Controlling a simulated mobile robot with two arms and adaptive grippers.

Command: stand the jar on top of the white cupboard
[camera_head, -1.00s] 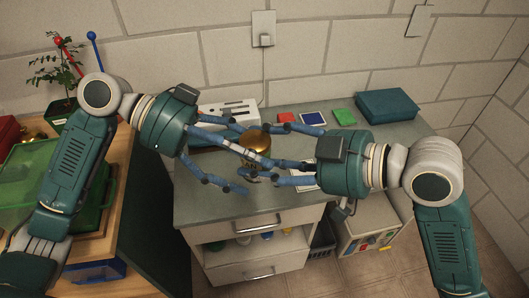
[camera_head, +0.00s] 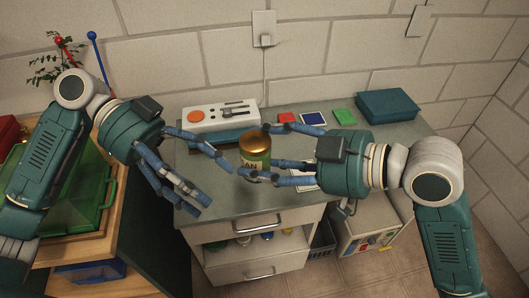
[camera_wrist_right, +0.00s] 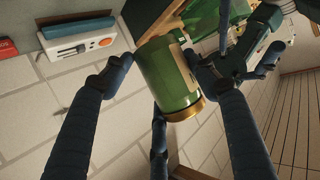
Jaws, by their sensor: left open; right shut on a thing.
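The jar (camera_head: 254,155) is green with a gold lid and a pale label. It is upright over the grey worktop; I cannot tell whether its base touches. My right gripper (camera_head: 254,153) is shut on it from the right. In the right wrist view the jar (camera_wrist_right: 168,75) is between the fingers, its gold lid toward the lower edge. My left gripper (camera_head: 217,182) is open and empty, just left of the jar.
The grey worktop (camera_head: 215,205) has white drawers (camera_head: 260,269) below. A white device with an orange knob (camera_head: 220,117) and a teal box (camera_head: 387,106) stand at the back, with red, blue and green flat items between. A green lidded bin (camera_head: 85,195) is at the left. The wall closes the back.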

